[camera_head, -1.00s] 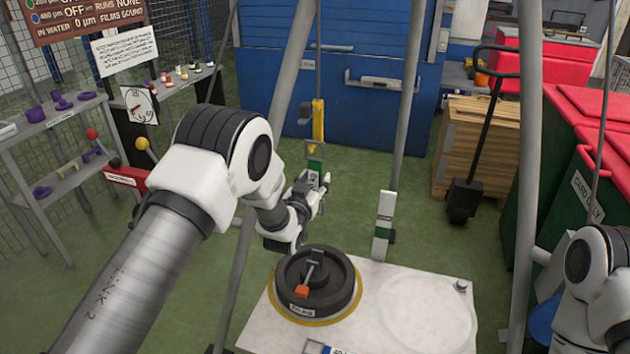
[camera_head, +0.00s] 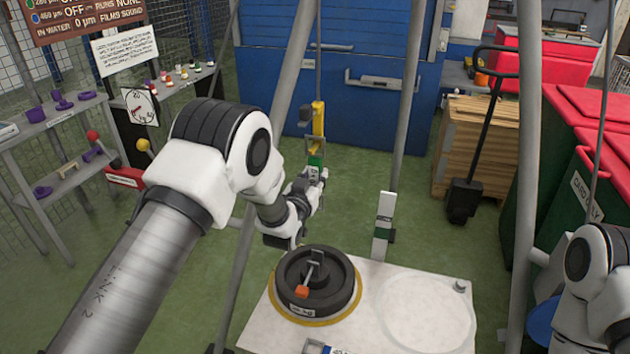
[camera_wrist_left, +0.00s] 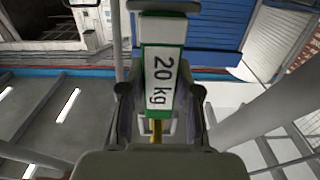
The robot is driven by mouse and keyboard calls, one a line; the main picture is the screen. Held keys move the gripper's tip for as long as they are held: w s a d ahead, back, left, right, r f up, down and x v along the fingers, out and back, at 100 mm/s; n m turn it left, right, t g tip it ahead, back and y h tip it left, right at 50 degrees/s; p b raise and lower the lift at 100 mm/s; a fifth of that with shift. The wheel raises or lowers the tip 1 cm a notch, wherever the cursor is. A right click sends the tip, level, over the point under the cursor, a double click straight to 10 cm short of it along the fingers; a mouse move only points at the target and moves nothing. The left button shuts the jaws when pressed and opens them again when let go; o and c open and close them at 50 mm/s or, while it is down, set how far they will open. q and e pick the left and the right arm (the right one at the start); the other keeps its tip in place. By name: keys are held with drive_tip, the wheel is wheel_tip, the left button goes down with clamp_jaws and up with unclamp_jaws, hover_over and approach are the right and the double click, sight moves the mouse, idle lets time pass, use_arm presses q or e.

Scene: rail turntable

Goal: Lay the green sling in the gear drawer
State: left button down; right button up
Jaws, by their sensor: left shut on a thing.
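My left gripper (camera_head: 318,182) is shut on a white piece with green bands marked "20 kg" (camera_wrist_left: 160,78), which stands upright between its fingers in the left wrist view. In the head view this green-and-white piece (camera_head: 314,160) is below a yellow part (camera_head: 318,118) on a hanging line. It may be the green sling; I cannot tell for sure. My right arm shows at the lower right, but its gripper is out of view. No drawer labelled as the gear drawer can be made out.
A black round weight (camera_head: 318,283) sits on a white plate (camera_head: 405,325) below the gripper. A second white-and-green piece (camera_head: 383,224) stands upright at the plate's back edge. Grey posts flank the plate. A blue cabinet (camera_head: 375,115) stands behind, a wooden crate (camera_head: 475,150) at right.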

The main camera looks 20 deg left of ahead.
use_arm(q)
drive_tip(key=shift+s, duration=0.1)
drive_tip(key=shift+s+p, duration=0.35)
drive_tip(key=shift+s, duration=1.15)
drive_tip(key=shift+s+a+p, duration=0.15)
drive_tip(key=shift+s+p, duration=0.25)
drive_tip(key=shift+s, duration=2.55)
